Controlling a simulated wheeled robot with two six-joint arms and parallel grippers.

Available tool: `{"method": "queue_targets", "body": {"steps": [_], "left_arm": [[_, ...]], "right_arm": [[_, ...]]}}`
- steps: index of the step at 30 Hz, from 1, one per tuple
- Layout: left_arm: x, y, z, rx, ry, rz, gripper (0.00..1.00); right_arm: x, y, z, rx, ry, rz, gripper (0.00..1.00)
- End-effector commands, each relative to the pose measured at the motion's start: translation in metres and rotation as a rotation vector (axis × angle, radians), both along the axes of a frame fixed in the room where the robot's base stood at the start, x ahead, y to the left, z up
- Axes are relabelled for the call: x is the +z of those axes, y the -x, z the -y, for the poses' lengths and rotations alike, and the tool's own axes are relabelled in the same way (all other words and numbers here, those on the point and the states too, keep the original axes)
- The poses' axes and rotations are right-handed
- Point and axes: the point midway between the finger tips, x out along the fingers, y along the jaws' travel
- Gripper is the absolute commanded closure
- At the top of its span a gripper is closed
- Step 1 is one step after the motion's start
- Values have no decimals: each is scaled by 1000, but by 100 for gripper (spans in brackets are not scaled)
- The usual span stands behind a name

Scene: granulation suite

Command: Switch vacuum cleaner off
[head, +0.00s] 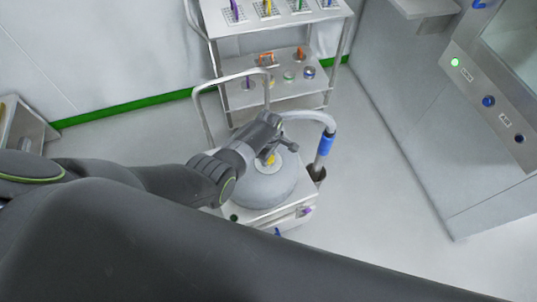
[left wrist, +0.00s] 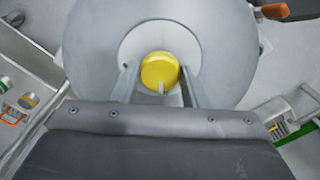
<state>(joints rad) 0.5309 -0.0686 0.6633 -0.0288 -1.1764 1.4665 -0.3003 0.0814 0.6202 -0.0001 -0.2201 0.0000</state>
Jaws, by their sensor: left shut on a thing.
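The vacuum cleaner (head: 262,190) has a grey domed top on a white wheeled base with a push handle. In the left wrist view its round grey top (left wrist: 95,45) fills the upper part. A yellow rotary knob (left wrist: 160,70) sits on a pale disc at the centre of the top, with a small pale pointer at its lower edge. It also shows in the head view (head: 270,160). My left gripper (left wrist: 160,78) is shut on the yellow knob, one finger on each side. In the head view this gripper (head: 277,151) is above the dome. My right gripper is out of view.
A pale hose with a blue cuff (head: 326,144) curves down at the cleaner's right. A steel trolley (head: 275,93) with coloured tools stands behind. A cabinet with a control panel (head: 488,101) is at the right. The floor between cleaner and cabinet is clear.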

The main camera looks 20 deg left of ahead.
Motion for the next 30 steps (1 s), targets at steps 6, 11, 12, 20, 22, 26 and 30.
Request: {"method": "queue_targets", "body": {"steps": [6, 11, 12, 20, 22, 26, 30], "left_arm": [[0, 0, -1, 36, -1, 0, 83], [0, 0, -1, 42, -1, 0, 83], [0, 0, -1, 42, -1, 0, 83], [0, 0, -1, 42, -1, 0, 54], [0, 0, -1, 42, -1, 0, 45], [0, 0, 0, 41, -1, 0, 39], [0, 0, 0, 40, 0, 0, 39]], "right_arm": [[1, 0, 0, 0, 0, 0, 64], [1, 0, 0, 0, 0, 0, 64], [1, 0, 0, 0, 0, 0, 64], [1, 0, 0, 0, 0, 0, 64], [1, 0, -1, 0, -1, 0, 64], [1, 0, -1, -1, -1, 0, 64], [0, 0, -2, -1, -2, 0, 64]]}}
